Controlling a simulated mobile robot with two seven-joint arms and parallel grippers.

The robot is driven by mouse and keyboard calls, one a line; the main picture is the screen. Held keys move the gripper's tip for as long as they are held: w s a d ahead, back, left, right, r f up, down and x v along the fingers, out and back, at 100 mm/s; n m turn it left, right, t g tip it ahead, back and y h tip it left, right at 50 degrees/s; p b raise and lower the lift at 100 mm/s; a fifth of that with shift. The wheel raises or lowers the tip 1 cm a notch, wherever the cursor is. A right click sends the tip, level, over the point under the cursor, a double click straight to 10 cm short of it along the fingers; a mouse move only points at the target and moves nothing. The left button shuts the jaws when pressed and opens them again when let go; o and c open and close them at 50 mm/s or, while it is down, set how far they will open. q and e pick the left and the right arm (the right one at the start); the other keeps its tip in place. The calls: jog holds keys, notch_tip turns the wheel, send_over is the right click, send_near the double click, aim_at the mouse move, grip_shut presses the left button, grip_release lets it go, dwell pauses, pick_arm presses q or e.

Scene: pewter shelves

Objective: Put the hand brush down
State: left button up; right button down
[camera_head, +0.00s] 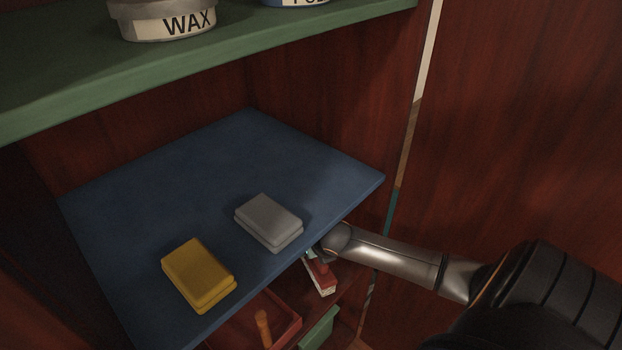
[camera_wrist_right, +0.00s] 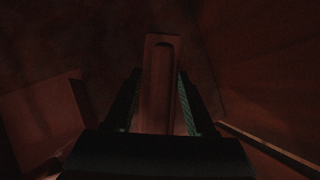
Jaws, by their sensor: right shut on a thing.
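The hand brush (camera_head: 321,276) is red with pale bristles. In the head view it shows just past the front edge of the blue shelf, below its level, partly covered by my gripper. My right gripper (camera_head: 314,256) is shut on it. In the right wrist view the brush (camera_wrist_right: 160,75) stands long and dark red between the two fingers of the gripper (camera_wrist_right: 157,98). Whether the brush touches a surface below cannot be told. My left gripper is not in view.
The blue shelf (camera_head: 230,160) holds a yellow block (camera_head: 197,274) and a grey block (camera_head: 268,221). Below are a red tray (camera_head: 284,308) with an orange handle (camera_head: 263,326) and a green item (camera_head: 319,328). A green shelf (camera_head: 240,52) with a WAX tin (camera_head: 150,22) is above.

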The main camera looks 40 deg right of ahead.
jog(key=f, duration=0.1)
jog(key=f+b, duration=0.1)
jog(key=shift+w+f, duration=0.3)
jog(key=shift+f, duration=0.4)
jog(key=shift+c, duration=1.2)
grip_release()
jog(key=p+v, duration=0.1)
jog(key=v, duration=0.2)
jog(key=p+v, duration=0.1)
jog(key=v, duration=0.1)
jog(key=shift+s+r, duration=0.15)
jog(key=shift+s, duration=0.35)
jog(key=s+a+p, duration=0.2)
jog(key=s+a, duration=0.1)
jog(key=s, duration=0.7)
jog(key=shift+s+a, duration=0.25)
